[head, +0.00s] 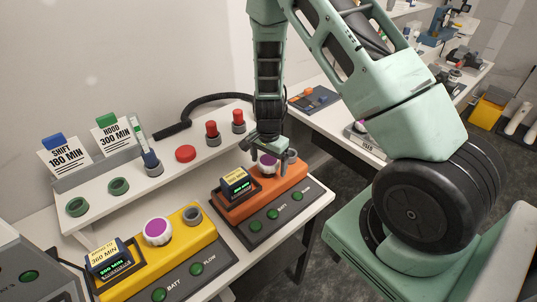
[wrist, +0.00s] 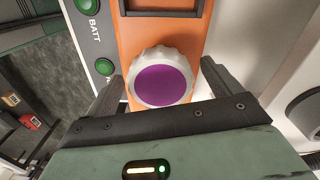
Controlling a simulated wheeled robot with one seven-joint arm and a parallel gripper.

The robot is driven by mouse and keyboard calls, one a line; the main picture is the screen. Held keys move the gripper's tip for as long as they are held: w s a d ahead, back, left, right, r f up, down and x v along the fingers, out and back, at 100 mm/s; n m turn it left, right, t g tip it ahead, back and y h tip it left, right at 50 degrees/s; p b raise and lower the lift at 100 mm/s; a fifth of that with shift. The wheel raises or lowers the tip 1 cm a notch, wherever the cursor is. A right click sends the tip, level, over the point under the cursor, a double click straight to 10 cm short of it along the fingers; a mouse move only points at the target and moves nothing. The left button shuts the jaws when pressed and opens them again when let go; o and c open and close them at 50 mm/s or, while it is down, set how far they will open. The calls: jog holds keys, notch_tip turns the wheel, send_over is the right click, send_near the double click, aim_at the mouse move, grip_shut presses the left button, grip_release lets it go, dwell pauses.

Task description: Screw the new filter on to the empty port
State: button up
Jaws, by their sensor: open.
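My gripper (wrist: 165,85) is open, its two fingers on either side of a white ribbed filter with a purple top (wrist: 161,86) on the orange unit (head: 300,176). Gaps show between the fingers and the filter. In the head view my gripper (head: 268,149) hangs over this filter (head: 267,160) and partly hides it. A grey cylinder (head: 292,157) shows just right of it; I cannot tell if it is an open port. The yellow unit (head: 187,245) at the front left carries another purple-topped filter (head: 157,231) and a grey round port (head: 192,214) with nothing on it.
A raised shelf behind the units holds green rings (head: 119,186), a red button (head: 185,153), red-topped pieces (head: 238,120) and two signs (head: 66,157). Small displays (head: 236,183) stand on both units. A tray marked USED (head: 367,149) with a purple-topped piece lies on the further table.

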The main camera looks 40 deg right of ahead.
notch_tip(320, 180, up, 17)
jog(key=b, duration=0.2)
jog(key=shift+r+b, duration=0.2)
jog(key=shift+b, duration=0.15)
dwell(0.3)
jog(key=s+a+f+n+y+b, duration=0.1)
jog(key=s+a+n+b, duration=0.1)
jog(key=s+a+n, duration=0.55)
jog(key=s+a+n+b, duration=0.3)
jog(key=a+n, duration=0.1)
jog(key=a, duration=0.7)
jog(key=s+a+f+n+b, duration=0.1)
jog(key=s+a+n+b, duration=0.1)
jog(key=s+a+n, duration=0.4)
jog(key=s+n, duration=0.5)
jog(key=s, duration=0.2)
jog(key=shift+s+b, duration=0.35)
jog(key=shift+s, duration=0.05)
jog(key=shift+w, duration=0.1)
jog(key=shift+c, duration=0.3)
